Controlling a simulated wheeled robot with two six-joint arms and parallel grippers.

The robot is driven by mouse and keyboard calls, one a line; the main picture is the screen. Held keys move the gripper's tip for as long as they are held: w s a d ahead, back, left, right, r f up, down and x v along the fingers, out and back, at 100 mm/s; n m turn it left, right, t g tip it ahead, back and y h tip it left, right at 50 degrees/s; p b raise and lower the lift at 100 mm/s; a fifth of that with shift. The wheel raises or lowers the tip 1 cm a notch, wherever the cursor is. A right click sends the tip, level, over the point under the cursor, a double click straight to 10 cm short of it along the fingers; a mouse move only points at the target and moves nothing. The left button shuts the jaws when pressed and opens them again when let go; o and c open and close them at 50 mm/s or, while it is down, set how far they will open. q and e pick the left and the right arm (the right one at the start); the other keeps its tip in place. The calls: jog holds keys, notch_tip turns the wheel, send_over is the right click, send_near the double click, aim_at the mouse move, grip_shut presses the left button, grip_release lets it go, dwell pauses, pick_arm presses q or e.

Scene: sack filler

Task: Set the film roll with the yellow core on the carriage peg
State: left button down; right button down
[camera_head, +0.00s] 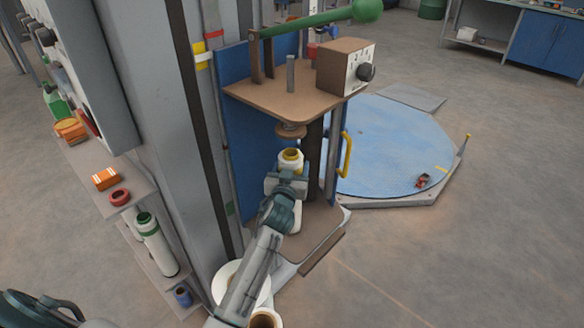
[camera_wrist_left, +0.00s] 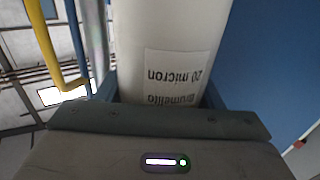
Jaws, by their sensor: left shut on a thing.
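The film roll with the yellow core (camera_head: 291,167) is white and upright inside the sack filler's blue-backed bay. In the left wrist view the white roll (camera_wrist_left: 172,35) fills the middle, with an upside-down "20 micron" label. Below the roll is a brown lower plate (camera_head: 318,228). The carriage peg is not visible; the roll and my arm cover that area, and I cannot tell whether the roll sits on a peg. A round brown disc (camera_head: 290,131) hangs just above the roll. My right gripper is not in view.
A yellow handle (camera_head: 346,155) stands right of the bay. Above are a brown shelf (camera_head: 280,98), a dial box (camera_head: 345,66) and a green lever (camera_head: 315,22). A green-core roll (camera_head: 157,246) stands on the left rack. A blue turntable (camera_head: 390,150) lies behind.

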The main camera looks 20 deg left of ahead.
pick_arm(q)
jog(key=shift+f, duration=0.1)
jog(key=shift+c, duration=1.5)
grip_release()
jog(key=b+v, duration=0.1)
jog(key=v, duration=1)
